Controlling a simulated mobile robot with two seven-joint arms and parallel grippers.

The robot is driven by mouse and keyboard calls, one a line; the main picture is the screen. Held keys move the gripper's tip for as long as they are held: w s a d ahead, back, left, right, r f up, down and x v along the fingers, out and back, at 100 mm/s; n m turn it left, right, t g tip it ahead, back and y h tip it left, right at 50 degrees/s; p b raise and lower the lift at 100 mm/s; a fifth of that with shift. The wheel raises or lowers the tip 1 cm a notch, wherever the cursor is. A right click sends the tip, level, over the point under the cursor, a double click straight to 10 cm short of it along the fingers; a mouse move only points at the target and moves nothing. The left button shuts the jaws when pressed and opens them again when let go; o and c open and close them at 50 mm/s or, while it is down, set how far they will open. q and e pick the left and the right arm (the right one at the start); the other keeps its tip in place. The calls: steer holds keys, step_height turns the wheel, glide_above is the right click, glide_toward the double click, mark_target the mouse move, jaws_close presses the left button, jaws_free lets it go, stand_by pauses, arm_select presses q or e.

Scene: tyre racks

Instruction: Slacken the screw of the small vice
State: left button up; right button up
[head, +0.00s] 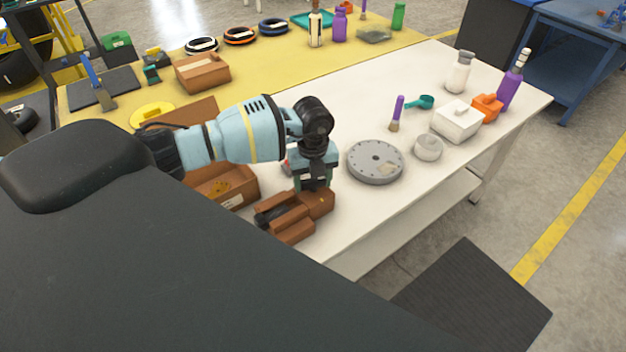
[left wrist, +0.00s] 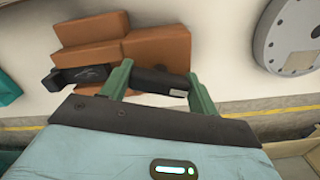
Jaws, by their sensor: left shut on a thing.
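The small vice is made of brown blocks (head: 318,203) and stands near the table's front edge. It also shows at the top of the left wrist view (left wrist: 150,47). A dark bar (left wrist: 155,80) runs along the vice; I take it for the screw's handle. My left gripper (head: 312,184) points down over the vice. In the left wrist view its green fingers (left wrist: 160,82) stand either side of part of the dark bar and are shut on it. The fingertips are partly hidden in the head view. My right gripper is not in view.
A round grey disc (head: 376,161) lies right of the vice, with a small grey ring (head: 428,147) beyond it. An open brown box (head: 225,190) stands close on the left. The white table's (head: 350,215) front edge is near.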

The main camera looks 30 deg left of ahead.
arm_select(q)
steer(key=n, duration=0.4)
steer(key=shift+n, duration=0.3)
steer(key=o, duration=0.5)
steer(key=shift+n, duration=0.4)
steer(key=o, duration=0.5)
steer(key=shift+o, duration=0.2)
steer(key=shift+r, duration=4.05)
